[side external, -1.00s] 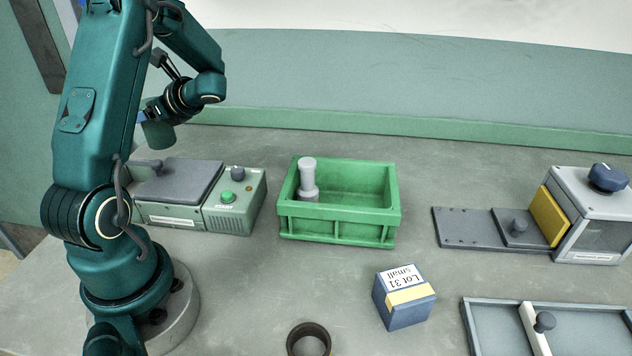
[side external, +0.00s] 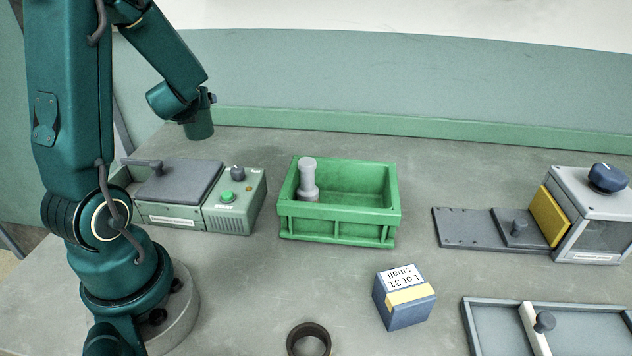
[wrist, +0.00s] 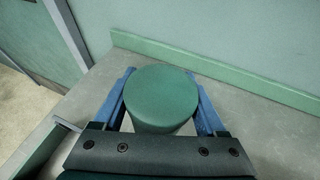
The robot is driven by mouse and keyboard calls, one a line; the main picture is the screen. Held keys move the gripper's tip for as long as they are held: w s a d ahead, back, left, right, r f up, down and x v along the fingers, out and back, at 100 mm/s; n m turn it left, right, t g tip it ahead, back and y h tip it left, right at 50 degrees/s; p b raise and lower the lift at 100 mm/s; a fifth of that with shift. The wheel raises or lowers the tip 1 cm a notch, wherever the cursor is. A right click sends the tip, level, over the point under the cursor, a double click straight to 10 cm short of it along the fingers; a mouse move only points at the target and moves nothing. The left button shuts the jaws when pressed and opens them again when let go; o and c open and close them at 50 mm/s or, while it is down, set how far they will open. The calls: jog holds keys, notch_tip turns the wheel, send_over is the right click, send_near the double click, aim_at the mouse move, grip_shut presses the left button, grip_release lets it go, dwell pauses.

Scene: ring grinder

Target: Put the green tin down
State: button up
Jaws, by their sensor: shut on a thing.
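The green tin (side external: 199,124) is a dark green cylinder, upright, near the back of the bench, left of the green crate. In the wrist view, the round flat top of the tin (wrist: 161,96) sits between the blue fingers. My gripper (wrist: 161,88) is shut on it, one finger on each side. In the side view the fingers are mostly hidden behind my arm. The tin's lower end is close to the bench top, but I cannot tell whether it touches.
A grey-lidded machine (side external: 180,182) with a green button stands in front of the tin. A green crate (side external: 340,225) holds a grey peg. A blue box (side external: 404,312), dark ring (side external: 309,338) and grinder (side external: 590,220) lie further right. A green ledge (side external: 400,124) runs along the back.

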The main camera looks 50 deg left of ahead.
jog(key=shift+w+d+r+m+t, duration=0.1)
jog(key=shift+w+d+m+t, duration=0.2)
jog(key=shift+d, duration=0.15)
jog(key=shift+w+d+f, duration=0.85)
jog(key=shift+w+f, duration=0.9)
jog(key=shift+w, duration=0.1)
jog(key=shift+w+d+f, duration=0.9)
jog(key=shift+w+f, duration=0.9)
jog(key=shift+w, duration=0.05)
jog(key=shift+w+d+f, duration=0.85)
jog(key=shift+w+f, duration=0.9)
jog(key=shift+w, duration=0.1)
jog(key=shift+f, duration=0.15)
jog(key=o, duration=1.5)
